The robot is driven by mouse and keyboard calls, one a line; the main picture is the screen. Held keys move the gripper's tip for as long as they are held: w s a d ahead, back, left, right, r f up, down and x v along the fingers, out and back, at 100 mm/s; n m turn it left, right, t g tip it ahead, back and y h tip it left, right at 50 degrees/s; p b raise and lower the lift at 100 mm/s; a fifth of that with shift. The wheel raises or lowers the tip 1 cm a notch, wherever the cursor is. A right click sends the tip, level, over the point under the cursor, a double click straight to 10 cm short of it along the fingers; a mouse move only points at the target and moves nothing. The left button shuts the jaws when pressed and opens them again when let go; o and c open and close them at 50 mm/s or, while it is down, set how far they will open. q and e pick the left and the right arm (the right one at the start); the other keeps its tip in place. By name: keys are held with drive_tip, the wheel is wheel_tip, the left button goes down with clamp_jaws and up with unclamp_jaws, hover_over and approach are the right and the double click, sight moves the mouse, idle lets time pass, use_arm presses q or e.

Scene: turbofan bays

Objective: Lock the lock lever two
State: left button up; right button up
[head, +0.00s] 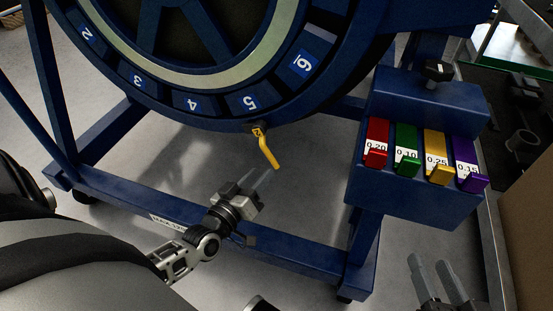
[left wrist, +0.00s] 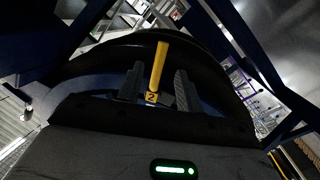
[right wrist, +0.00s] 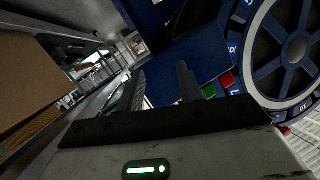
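The yellow lock lever two (head: 268,152) hangs from the bottom of the blue numbered ring (head: 213,105), just below the number 5. It bends down and to the right, and its mount carries a "2" tag. My left gripper (head: 268,178) is just below the lever, fingers pointing up towards it. In the left wrist view the lever (left wrist: 159,68) shows between the two spread fingers (left wrist: 157,85), with dark gaps on both sides. I cannot tell the depth between them. My right gripper (head: 440,275) is open and empty at the lower right.
A blue holder (head: 415,199) with red, green, yellow and purple numbered gauges stands to the right. A blue frame beam (head: 290,256) runs below the ring. A dark bench (head: 515,150) is at the far right. Grey floor shows under the ring.

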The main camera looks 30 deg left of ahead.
sight(271, 162)
use_arm(q)
drive_tip(key=w+b, duration=0.2)
drive_tip(key=w, duration=0.6)
drive_tip(key=shift+w, duration=0.2)
clamp_jaws()
use_arm(e)
drive_tip(key=shift+w+a+r+m+t+y, duration=0.15)
drive_tip(key=shift+a+r+m+t+y, duration=0.2)
drive_tip(key=shift+r+m+y, duration=0.2)
